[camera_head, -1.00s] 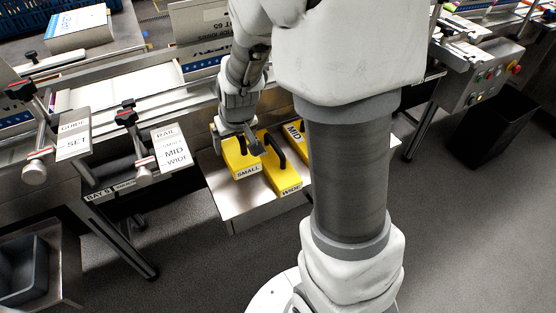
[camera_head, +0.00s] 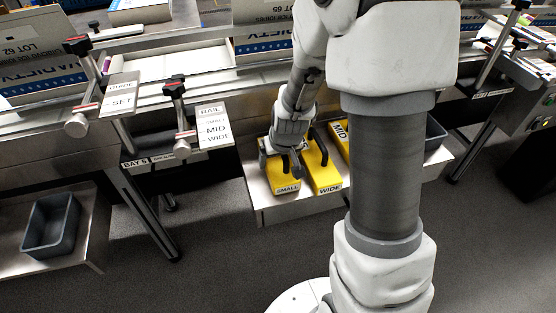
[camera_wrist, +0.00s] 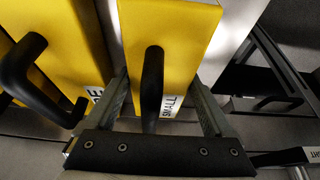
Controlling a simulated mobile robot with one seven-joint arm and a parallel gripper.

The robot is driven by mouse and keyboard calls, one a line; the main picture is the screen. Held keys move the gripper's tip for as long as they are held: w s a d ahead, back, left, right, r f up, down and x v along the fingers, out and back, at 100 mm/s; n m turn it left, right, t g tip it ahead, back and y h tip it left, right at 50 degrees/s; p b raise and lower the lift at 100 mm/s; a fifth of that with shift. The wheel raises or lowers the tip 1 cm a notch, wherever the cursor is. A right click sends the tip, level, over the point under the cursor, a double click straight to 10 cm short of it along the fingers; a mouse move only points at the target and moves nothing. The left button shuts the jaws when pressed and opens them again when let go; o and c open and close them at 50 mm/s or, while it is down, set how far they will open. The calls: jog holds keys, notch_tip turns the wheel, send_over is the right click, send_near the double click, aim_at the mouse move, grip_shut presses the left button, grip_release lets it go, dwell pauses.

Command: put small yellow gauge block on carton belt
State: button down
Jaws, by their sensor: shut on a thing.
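The small yellow gauge block (camera_head: 281,181), labelled SMALL, stands at the left end of a steel shelf (camera_head: 295,209).
The WIDE yellow block (camera_head: 322,172) stands close on the right, with the MID block (camera_head: 341,140) beyond it. A grey bin (camera_head: 50,225) sits at lower left.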

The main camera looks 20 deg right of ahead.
jog(key=shift+f, duration=0.15)
grip_release()
